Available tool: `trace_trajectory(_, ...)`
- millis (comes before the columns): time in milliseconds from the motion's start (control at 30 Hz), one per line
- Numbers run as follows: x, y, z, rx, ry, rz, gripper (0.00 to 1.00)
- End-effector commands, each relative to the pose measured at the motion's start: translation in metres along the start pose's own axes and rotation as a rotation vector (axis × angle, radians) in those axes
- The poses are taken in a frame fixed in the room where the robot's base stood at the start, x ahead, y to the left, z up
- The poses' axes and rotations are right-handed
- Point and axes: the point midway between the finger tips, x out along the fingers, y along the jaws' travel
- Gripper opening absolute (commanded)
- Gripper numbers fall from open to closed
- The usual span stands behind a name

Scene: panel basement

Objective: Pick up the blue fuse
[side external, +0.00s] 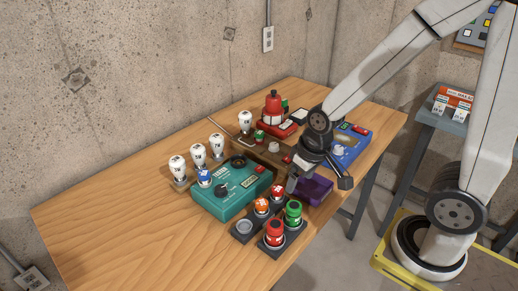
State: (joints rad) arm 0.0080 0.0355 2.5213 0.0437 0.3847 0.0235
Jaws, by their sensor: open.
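A small blue-topped piece (204,177), which looks like the blue fuse, stands upright at the left end of the teal box (232,200). Its lower part looks white; whether it sits in a socket is too small to tell. My gripper (293,185) is open and points down, well to the right of the blue piece. It is over or beside the purple box (316,190), near its left edge. I cannot tell how high it hangs, and the fingertips are small in the view. Nothing shows between the fingers.
White bulb-like pieces (198,155) stand in a row behind the teal box. A dark block with red (275,232), green (293,212) and orange (262,205) round pieces stands in front. A blue device (345,146) lies behind my gripper. The table's left part (110,215) is clear.

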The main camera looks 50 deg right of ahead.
Motion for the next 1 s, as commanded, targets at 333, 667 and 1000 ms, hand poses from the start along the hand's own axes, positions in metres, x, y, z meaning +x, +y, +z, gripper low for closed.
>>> trace_trajectory(333, 0.022, -0.012, -0.039, 0.415, -0.195, -0.099, 0.89)
trace_trajectory(667, 0.05, -0.035, -0.091, 0.872, -0.443, -0.269, 0.89)
trace_trajectory(1000, 0.077, -0.055, -0.154, 1.26, -0.723, -0.5, 0.89)
